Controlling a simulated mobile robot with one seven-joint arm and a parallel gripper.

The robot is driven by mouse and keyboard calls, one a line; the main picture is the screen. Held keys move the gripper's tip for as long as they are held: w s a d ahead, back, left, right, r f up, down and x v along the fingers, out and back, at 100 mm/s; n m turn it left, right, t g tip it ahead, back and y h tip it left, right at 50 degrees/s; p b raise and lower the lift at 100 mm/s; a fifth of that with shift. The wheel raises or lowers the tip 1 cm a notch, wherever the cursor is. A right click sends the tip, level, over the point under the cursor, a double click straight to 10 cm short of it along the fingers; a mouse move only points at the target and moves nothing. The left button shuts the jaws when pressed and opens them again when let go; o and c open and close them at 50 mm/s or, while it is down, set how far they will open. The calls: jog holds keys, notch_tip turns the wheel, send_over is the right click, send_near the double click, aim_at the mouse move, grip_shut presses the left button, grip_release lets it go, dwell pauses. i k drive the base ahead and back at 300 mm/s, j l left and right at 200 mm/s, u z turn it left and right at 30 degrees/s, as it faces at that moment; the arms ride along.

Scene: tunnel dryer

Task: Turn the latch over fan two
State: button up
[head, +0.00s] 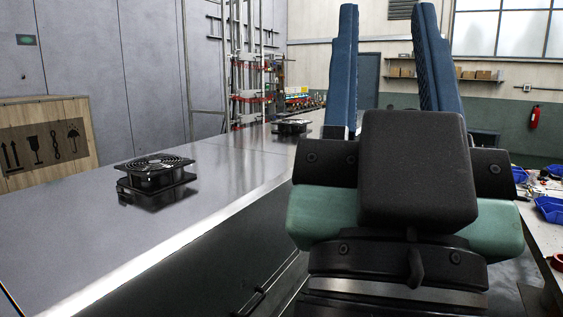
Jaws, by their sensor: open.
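My gripper (386,20) is in the right half of the head view, its two blue fingers upright and wide apart with nothing between them. One black fan (155,175) with a round grille sits on the flat grey metal top of the dryer (235,165), left of my gripper. Another black fan (291,127) sits further back on the same top, just left of my left finger. I cannot tell which one is fan two. I make out no latch. My gripper touches neither fan, and its body hides part of the scene behind it.
A wooden crate (50,140) stands at the far left by a grey wall. Dark bars (262,290) run along the dryer's front side. A workbench (545,215) with blue bins (551,208) is at the right. The metal top between the fans is clear.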

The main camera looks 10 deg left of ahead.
aim_at(121, 192)
jog(key=i+u, duration=0.2)
jog(key=i, duration=0.3)
jog(key=i+l+u, duration=0.2)
jog(key=i, duration=0.3)
jog(key=i+l+u, duration=0.2)
jog(key=i, duration=0.3)
jog(key=i+l+u, duration=0.15)
jog(key=u, duration=0.25)
jog(key=i+l+u, duration=0.15)
jog(key=u, duration=0.3)
jog(key=i+l+u, duration=0.2)
jog(key=u, duration=0.2)
jog(key=l+u, duration=0.45)
jog(key=i+l+u, duration=0.1)
jog(key=l+u, duration=0.65)
jog(key=i+l, duration=0.05)
jog(key=l, duration=0.05)
